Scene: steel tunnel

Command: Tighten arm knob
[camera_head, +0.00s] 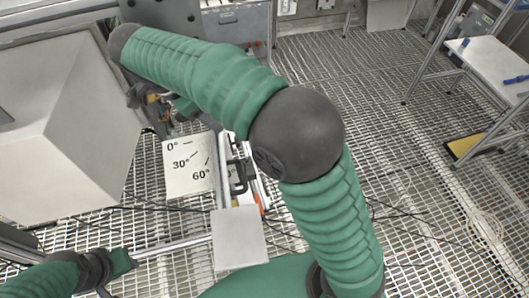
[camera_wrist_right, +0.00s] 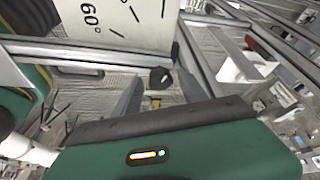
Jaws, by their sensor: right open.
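In the right wrist view a small black knob (camera_wrist_right: 160,76) sits by a metal profile, just below the angle board (camera_wrist_right: 115,22). My right gripper (camera_wrist_right: 158,95) is open, its two grey fingers apart with the knob ahead between their tips; contact cannot be told. In the head view the right gripper (camera_head: 163,112) is partly hidden by my arm, left of the aluminium frame. The white board (camera_head: 186,178) reads 0°, 30° and 60°. I cannot make out the knob there. My left gripper (camera_head: 120,262) is at the lower left, by a metal bar; its fingers are unclear.
A large grey box-shaped duct (camera_head: 75,130) stands at the left. A black handle (camera_head: 241,172) is on the frame, with a grey square plate (camera_head: 238,238) below. A work table (camera_head: 495,68) stands at the right. Cables lie on the open grating floor (camera_head: 420,185).

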